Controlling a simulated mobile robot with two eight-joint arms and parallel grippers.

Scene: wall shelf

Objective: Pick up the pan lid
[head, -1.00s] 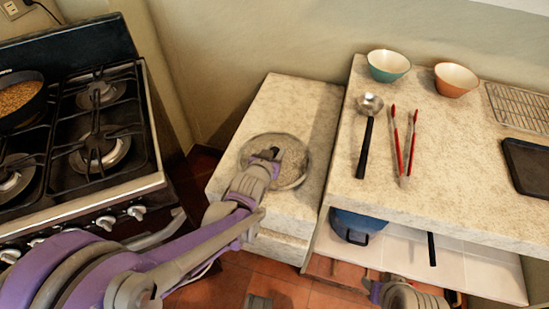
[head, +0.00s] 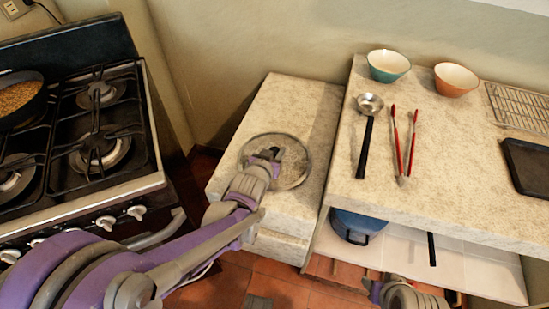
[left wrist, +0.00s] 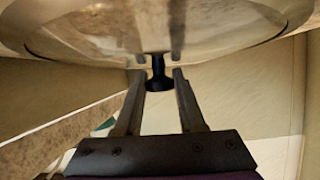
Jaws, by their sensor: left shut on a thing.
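The pan lid (head: 296,162) is a round glass disc with a metal rim and a black knob, over the low stone counter (head: 305,100) left of the higher one. My left gripper (head: 269,154) is at the middle of the lid, shut on its knob. In the left wrist view, the fingers (left wrist: 158,78) are on either side of the black knob, and the lid's glass (left wrist: 110,30) fills the top. I cannot tell whether the lid is clear of the counter. My right gripper (head: 377,288) shows in part at the bottom right, near the lower shelf; its jaws are unclear.
A stove (head: 150,183) with a filled pan (head: 20,98) stands at the left. The higher counter (head: 330,165) holds a ladle (head: 368,125), red tongs (head: 411,140), two bowls (head: 389,65), a rack and a dark tray. A blue pot (head: 352,223) sits below it.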

